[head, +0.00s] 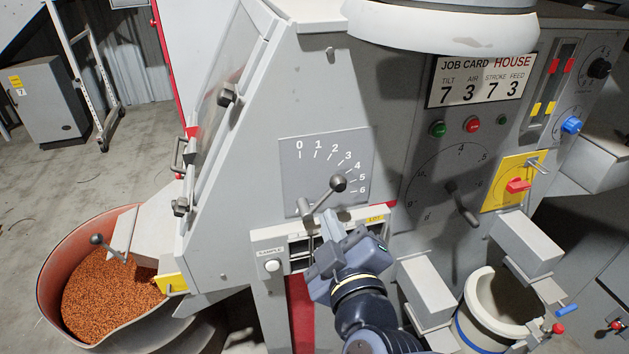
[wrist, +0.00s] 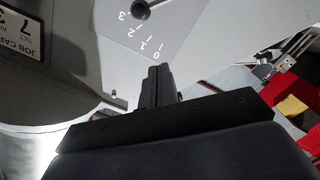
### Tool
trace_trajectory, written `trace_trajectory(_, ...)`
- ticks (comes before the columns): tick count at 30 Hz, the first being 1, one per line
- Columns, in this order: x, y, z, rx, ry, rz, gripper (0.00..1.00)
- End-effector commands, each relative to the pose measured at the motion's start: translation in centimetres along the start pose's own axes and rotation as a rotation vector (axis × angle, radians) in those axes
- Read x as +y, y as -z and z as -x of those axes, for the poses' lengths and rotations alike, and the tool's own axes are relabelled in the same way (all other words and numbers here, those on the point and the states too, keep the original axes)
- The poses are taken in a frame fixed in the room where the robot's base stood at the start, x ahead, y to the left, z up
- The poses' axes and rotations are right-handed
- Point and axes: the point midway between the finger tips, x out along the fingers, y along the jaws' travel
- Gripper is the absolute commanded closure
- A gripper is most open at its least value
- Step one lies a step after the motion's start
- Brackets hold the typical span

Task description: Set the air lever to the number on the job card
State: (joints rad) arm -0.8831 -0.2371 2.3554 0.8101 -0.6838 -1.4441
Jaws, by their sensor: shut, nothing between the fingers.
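The job card (head: 486,80) reads tilt 7, air 3, stroke 7, feed 3. A lever with a dark ball knob (head: 338,183) stands on a grey scale plate (head: 290,170) marked 0 to 6. Its arm slants up and right, and the knob appears near 4 to 5; the exact setting is hard to tell from this angle. No "air" label is readable on the plate. The wrist view shows the knob (wrist: 140,9) at the top edge, beside the numbers. My gripper (wrist: 158,70) is shut and empty, apart from the knob. It is below the plate in the head view (head: 328,232).
A sample drawer box (head: 272,250) sits just below the plate, close to my gripper. A larger round dial with its own lever (head: 462,205) is to the right. A yellow plate with a red switch (head: 518,186) lies beyond. A granule-filled tub (head: 60,240) stands left.

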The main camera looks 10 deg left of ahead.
Motion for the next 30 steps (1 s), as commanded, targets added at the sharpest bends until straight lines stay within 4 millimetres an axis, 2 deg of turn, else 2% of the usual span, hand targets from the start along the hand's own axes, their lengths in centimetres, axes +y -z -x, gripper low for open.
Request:
trace_trajectory(3, 0.4, 0.2, 0.3, 0.001, -0.003, 0.147, 1.0)
trace_trajectory(6, 0.5, 0.2, 0.5, 0.001, -0.005, 0.22, 1.0)
trace_trajectory(13, 0.4, 0.0, -0.6, -0.001, -0.006, 0.256, 1.0)
trace_trajectory(30, 0.5, 0.1, -9.7, -0.002, -0.004, 0.253, 1.0)
